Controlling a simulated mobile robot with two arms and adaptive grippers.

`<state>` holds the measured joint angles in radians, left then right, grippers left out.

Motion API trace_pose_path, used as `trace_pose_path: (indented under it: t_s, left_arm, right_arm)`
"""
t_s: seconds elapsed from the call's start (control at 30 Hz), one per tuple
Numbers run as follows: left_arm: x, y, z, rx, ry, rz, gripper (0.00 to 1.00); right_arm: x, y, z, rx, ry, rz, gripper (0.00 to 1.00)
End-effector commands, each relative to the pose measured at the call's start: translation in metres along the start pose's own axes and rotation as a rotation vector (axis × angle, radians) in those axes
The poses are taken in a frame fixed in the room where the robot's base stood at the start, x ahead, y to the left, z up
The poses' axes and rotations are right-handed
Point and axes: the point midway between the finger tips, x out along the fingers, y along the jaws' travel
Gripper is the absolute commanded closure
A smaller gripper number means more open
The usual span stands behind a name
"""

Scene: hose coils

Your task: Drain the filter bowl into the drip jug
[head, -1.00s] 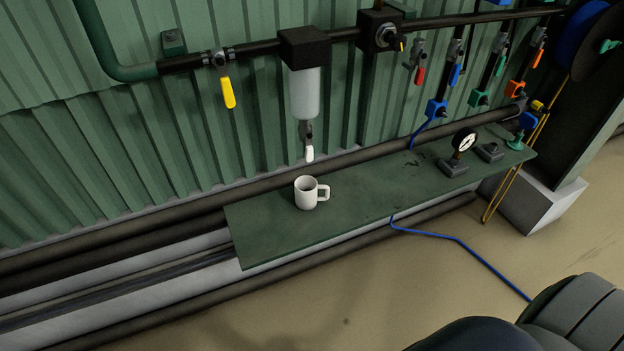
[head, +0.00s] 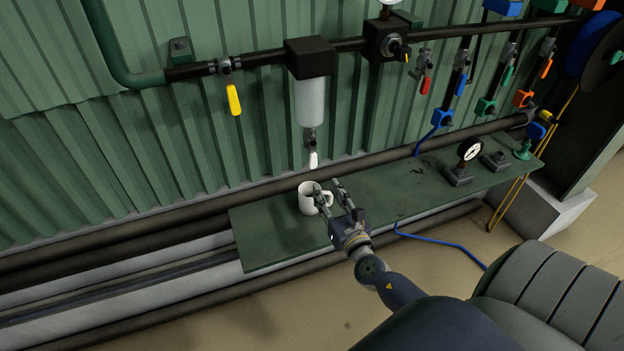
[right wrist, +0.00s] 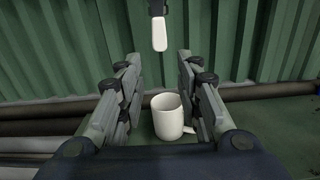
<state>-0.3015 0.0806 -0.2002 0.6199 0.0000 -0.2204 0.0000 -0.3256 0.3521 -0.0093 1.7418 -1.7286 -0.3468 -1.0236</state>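The filter bowl (head: 309,102) is a pale, cloudy cylinder under a black filter head (head: 309,57) on the wall pipe. Below it hangs a small drain valve with a white lever (head: 313,160), which also shows at the top of the right wrist view (right wrist: 159,33). The drip jug, a white mug (head: 307,198) with its handle to the right, stands upright on the green shelf below the lever; it also shows in the right wrist view (right wrist: 168,117). My right gripper (head: 329,192) is open and empty, its fingers spread close to the jug in the head view. My left gripper is out of view.
The green shelf (head: 275,240) also carries a gauge (head: 470,151) on a stand at the right. A yellow lever (head: 234,100) hangs left of the filter, and red (head: 426,85) and blue levers hang to the right. A blue hose (head: 440,243) runs on the floor.

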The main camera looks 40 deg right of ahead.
Motion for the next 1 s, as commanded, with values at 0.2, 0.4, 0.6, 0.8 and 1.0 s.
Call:
trace_pose_path:
  t_s: [0.2, 0.4, 0.6, 0.8, 1.0]
  left_arm:
    - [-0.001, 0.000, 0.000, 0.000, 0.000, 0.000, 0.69]
    - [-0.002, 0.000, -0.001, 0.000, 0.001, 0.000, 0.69]
    - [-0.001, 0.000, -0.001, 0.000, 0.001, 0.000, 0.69]
    - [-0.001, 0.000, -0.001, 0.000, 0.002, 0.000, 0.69]
    - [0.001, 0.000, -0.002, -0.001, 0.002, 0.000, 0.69]
  right_arm:
    - [0.011, 0.000, 0.001, 0.000, -0.002, 0.000, 0.68]
    - [0.028, 0.000, 0.001, 0.002, -0.001, -0.001, 0.68]
    - [0.043, 0.000, 0.000, 0.003, 0.000, 0.000, 0.68]
    - [0.060, 0.000, 0.000, 0.004, 0.000, -0.001, 0.68]
    - [0.075, 0.000, -0.001, 0.004, 0.001, -0.001, 0.68]
